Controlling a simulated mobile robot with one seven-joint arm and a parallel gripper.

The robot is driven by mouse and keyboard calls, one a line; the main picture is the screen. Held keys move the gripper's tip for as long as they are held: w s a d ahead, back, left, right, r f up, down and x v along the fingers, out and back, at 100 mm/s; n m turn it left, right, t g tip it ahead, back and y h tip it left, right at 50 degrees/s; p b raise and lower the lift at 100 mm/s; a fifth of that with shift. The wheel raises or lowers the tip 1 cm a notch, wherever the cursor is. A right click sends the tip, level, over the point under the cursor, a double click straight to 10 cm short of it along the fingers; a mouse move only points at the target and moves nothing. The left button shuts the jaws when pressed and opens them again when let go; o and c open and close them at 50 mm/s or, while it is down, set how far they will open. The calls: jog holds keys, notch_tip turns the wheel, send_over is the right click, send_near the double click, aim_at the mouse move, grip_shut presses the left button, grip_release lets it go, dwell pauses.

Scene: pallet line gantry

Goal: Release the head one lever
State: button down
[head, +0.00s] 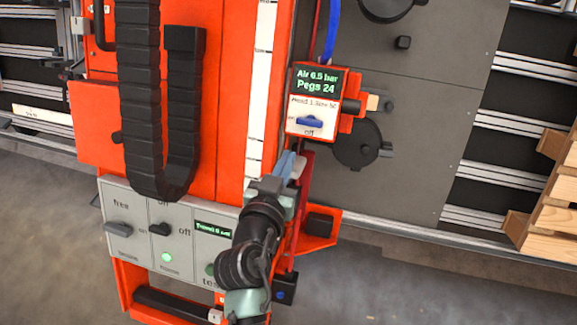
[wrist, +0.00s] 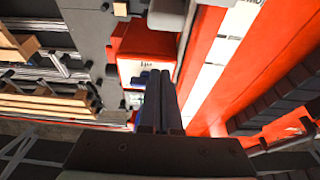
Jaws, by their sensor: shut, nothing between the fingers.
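The head one lever (head: 309,122) is a small blue handle on a white plate in the head view. It lies roughly level, with "off" printed below it and a small word at its left. The plate is on a red box (head: 346,108) under a display reading "Air 6.5 bar, Pegs 24". My gripper (head: 291,160) is shut and empty, just below and slightly left of the box, apart from the lever. In the wrist view my gripper (wrist: 161,75) points toward the red box (wrist: 122,42), and its fingers hide part of the plate.
A grey panel (head: 155,240) with black knobs and a green light is at lower left. A black cable chain (head: 140,90) hangs at left. A red bracket (head: 325,225) stands right of my arm. Wooden pallets (head: 560,215) are at far right.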

jog(key=x, duration=0.3)
jog(key=shift+w+r, duration=0.1)
jog(key=shift+w, duration=0.05)
jog(key=f, duration=0.1)
jog(key=s+f, duration=0.1)
jog(key=shift+a+f, duration=0.1)
jog(key=shift+f, duration=0.2)
jog(key=shift+s+a+f, duration=0.1)
jog(key=shift+s+f, duration=0.25)
jog(key=shift+f, duration=0.25)
jog(key=shift+f+b, duration=0.15)
jog(key=shift+b, duration=0.45)
jog(key=b, duration=0.3)
jog(key=shift+s+f+t, duration=0.15)
jog(key=shift+s+t, duration=0.05)
jog(key=shift+t, duration=0.2)
